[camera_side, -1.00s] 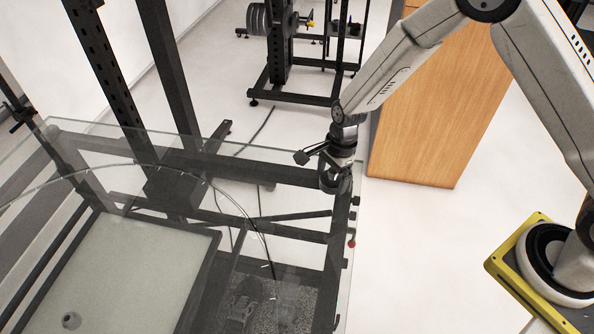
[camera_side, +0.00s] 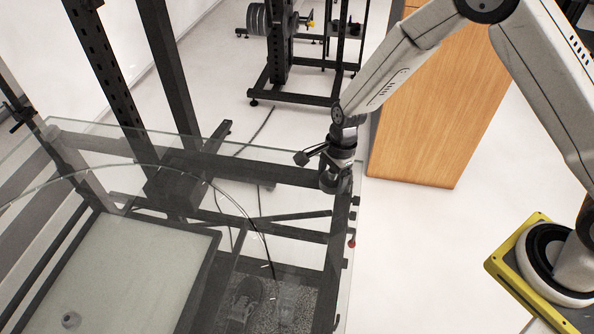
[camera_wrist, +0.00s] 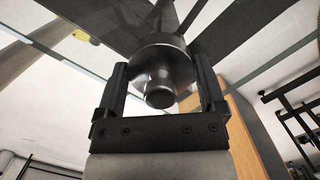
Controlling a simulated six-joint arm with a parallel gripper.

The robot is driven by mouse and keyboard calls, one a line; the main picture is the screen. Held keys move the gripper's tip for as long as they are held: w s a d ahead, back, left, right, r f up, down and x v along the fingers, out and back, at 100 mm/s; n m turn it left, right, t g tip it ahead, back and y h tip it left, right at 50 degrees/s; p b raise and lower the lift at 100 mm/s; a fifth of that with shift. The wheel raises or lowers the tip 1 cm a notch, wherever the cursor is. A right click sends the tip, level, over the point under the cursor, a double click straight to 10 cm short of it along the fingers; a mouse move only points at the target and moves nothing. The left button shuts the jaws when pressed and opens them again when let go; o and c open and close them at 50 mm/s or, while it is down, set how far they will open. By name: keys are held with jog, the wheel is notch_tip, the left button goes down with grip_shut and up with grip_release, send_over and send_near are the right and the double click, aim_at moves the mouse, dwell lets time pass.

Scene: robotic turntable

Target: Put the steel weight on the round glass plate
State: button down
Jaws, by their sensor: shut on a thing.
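The steel weight (camera_wrist: 158,68) is a shiny round piece with a smaller knob, between the two black fingers in the wrist view. My gripper (camera_wrist: 161,78) is shut on it. In the side view my gripper (camera_side: 336,180) is at the right edge of the glass table, outside the plate's rim. The weight is too small there to make out clearly. The round glass plate (camera_side: 215,183) is clear and shows mainly by its curved rim, at the left and lower middle. Its left and near parts run out of frame.
A rectangular glass tabletop (camera_side: 310,215) on a dark metal frame surrounds the plate. A dark upright post (camera_side: 168,75) rises at the back left. A wooden cabinet (camera_side: 440,110) stands behind my arm, and a weight rack (camera_side: 285,75) stands farther back. The visible plate surface looks clear.

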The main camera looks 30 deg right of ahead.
jog(key=shift+w+r, duration=0.1)
jog(key=shift+r, duration=0.05)
jog(key=shift+r, duration=1.05)
jog(key=s+d+r, duration=0.2)
jog(key=s+r, duration=0.8)
jog(key=s, duration=0.4)
jog(key=shift+d+r, duration=0.3)
